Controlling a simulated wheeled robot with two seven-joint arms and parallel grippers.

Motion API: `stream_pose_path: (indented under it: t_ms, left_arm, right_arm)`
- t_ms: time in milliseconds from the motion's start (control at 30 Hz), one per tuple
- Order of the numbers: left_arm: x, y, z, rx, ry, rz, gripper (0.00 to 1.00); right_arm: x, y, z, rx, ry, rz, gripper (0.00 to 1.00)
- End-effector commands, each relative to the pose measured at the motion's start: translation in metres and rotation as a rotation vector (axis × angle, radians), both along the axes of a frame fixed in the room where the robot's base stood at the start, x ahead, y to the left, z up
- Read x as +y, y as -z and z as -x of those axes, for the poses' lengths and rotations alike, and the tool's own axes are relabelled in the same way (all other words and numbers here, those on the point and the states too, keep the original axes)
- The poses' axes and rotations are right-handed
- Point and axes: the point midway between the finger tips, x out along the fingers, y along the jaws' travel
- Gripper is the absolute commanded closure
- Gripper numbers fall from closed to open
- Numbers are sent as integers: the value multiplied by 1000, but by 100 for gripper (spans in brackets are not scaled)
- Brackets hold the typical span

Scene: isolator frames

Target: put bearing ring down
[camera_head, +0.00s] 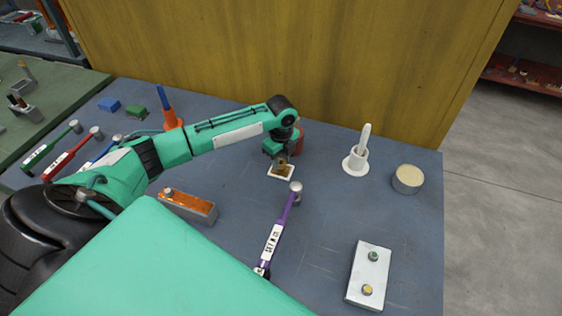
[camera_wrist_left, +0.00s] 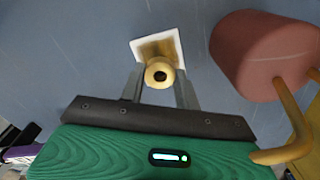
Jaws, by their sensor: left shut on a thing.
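The bearing ring (camera_wrist_left: 151,74) is a small tan ring with a dark hole, seen between my left gripper's two fingers in the left wrist view. My left gripper (camera_head: 283,158) is shut on it. In the head view the ring is too small and hidden to make out clearly. A white square piece with a brown middle (camera_wrist_left: 137,45) lies on the table just beyond the ring; in the head view this square (camera_head: 273,173) lies right under the gripper. I cannot tell whether the ring touches it. My right gripper is not in view.
A reddish cylinder (camera_wrist_left: 262,52) with tan prongs stands close right of my left gripper. A white holder (camera_head: 355,162), round tan block (camera_head: 407,180), purple-handled tool (camera_head: 276,236), orange-topped block (camera_head: 187,205) and white plate (camera_head: 369,276) stand around. The blue-grey table is clear between them.

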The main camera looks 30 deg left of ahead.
Motion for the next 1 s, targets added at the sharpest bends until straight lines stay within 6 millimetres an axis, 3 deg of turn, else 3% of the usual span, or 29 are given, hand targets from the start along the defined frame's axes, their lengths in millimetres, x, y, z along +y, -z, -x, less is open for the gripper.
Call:
stream_pose_path:
  t_ms: [133, 500, 533, 600, 1000]
  left_arm:
    - [0, 19, 0, 1, -1, 1, 92]
    - [0, 24, 0, 0, -1, 1, 92]
    - [0, 24, 0, -1, -1, 0, 62]
    - [0, 23, 0, -1, 0, 0, 48]
    - [0, 17, -1, -2, 0, 0, 46]
  right_arm:
    - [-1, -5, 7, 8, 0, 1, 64]
    - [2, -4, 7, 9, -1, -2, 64]
    - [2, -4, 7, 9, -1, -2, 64]
    - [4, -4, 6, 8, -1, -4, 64]
    - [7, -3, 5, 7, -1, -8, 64]
